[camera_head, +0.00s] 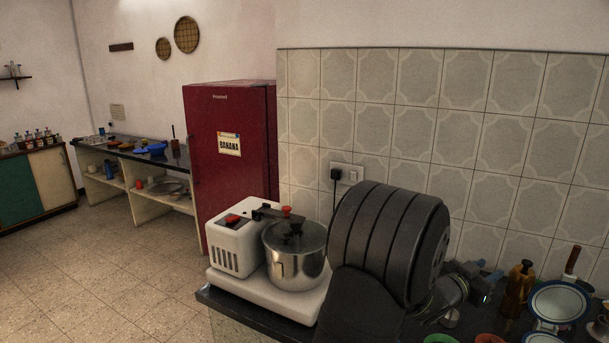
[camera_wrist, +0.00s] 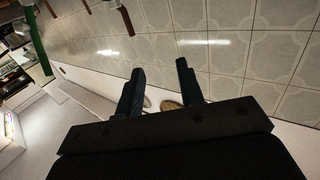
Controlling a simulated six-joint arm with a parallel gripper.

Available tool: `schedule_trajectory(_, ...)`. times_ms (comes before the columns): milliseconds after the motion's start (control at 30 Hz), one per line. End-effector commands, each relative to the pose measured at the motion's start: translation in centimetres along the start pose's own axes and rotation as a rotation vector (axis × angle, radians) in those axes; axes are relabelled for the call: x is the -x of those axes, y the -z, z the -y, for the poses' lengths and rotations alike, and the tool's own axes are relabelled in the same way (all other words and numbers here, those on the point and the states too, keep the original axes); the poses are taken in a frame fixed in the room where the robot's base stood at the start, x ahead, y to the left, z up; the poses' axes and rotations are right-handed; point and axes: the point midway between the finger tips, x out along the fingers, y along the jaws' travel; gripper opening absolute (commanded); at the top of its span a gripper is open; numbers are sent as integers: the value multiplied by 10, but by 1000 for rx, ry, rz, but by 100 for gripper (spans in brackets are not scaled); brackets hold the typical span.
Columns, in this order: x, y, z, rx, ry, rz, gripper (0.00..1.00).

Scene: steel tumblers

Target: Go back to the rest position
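My gripper (camera_wrist: 160,68) shows in the wrist view with its two dark fingers apart and nothing between them. Behind the fingers are the tiled wall and a pale wall, and no object is close to the fingertips. In the head view a large dark link of my arm fills the centre right and hides part of the counter. I cannot clearly make out the gripper there. No steel tumbler can be told for certain in either view.
A white appliance (camera_head: 236,240) and a steel pot (camera_head: 296,262) stand left of my arm. A brown bottle (camera_head: 517,287) and a blue-rimmed pan (camera_head: 559,302) crowd the counter at right. The tiled wall (camera_head: 400,115) is behind; a red fridge (camera_head: 232,170) stands further left.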

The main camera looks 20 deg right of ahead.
Motion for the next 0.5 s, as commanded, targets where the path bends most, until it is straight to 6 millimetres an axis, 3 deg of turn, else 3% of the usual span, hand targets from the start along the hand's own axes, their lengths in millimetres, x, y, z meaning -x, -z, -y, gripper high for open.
schedule_trajectory(100, 12, -10, 20, 2, -14, 3, 35)
schedule_trajectory(500, 55, -40, 68, 3, -98, 2, 35)
